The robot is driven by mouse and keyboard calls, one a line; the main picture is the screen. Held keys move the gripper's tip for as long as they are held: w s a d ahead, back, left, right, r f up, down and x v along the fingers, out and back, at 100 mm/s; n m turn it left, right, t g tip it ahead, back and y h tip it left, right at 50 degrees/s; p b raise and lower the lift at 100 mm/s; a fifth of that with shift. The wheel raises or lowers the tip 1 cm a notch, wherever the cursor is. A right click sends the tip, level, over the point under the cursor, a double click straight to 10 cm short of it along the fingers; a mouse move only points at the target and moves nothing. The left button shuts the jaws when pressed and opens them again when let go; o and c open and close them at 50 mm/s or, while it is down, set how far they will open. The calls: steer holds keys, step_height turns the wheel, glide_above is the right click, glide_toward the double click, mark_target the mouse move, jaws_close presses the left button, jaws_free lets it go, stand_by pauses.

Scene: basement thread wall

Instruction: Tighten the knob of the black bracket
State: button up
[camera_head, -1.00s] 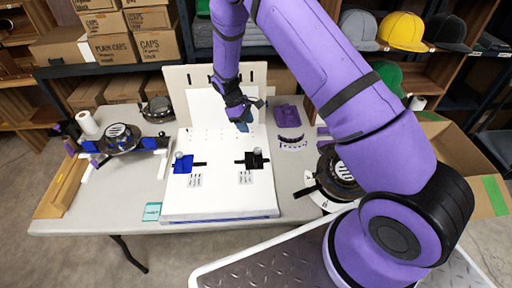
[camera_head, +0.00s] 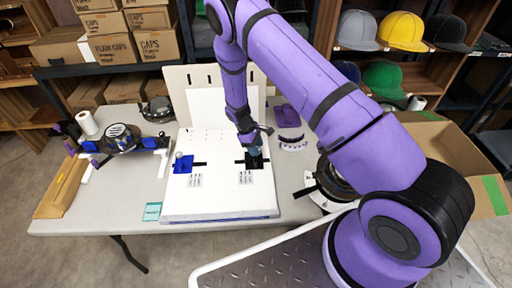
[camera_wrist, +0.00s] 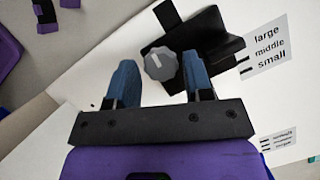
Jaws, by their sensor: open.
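The black bracket (camera_wrist: 208,42) is fixed on the white board (camera_head: 220,206); in the head view the bracket (camera_head: 242,162) is partly hidden by my gripper. Its grey knob (camera_wrist: 160,63) has a light pointer line and faces the wrist camera. My gripper (camera_wrist: 163,82) is open, with its two blue fingertips on either side of the knob's near edge. The fingers look apart from the knob, though the exact depth is hard to tell. In the head view my gripper (camera_head: 252,146) is right above the bracket. Printed labels reading large, middle and small (camera_wrist: 268,46) lie beside the bracket.
A blue bracket (camera_head: 183,164) stands on the board to the left. A cap-holding device (camera_head: 122,138) sits at the table's left, and a round black-and-white device (camera_head: 335,180) is close on the right. An upright white panel (camera_head: 205,105) stands behind the board.

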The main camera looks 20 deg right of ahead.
steer(key=shift+f, duration=0.15)
steer(key=shift+c, duration=0.5)
steer(key=c, duration=0.6)
steer(key=shift+o, duration=0.2)
steer(key=shift+d+m, duration=0.1)
steer(key=shift+m, duration=0.2)
steer(key=m+y, duration=0.1)
steer(key=m, duration=0.2)
steer(key=shift+w+d+g, duration=0.15)
steer(key=shift+g, duration=0.25)
steer(key=m+y, duration=0.1)
steer(key=m, duration=0.1)
steer(key=m+y, duration=0.1)
steer(key=m, duration=0.1)
steer(key=shift+m+g, duration=0.3)
steer(key=shift+m, duration=0.1)
steer(key=m+y, duration=0.1)
steer(key=m, duration=0.3)
steer(key=shift+d+m+y, duration=0.2)
steer(key=shift+m+y, duration=0.1)
steer(key=shift+y, duration=0.1)
steer(key=shift+m+t+y, duration=0.4)
steer(key=shift+m+y, duration=0.2)
steer(key=shift+m, duration=1.2)
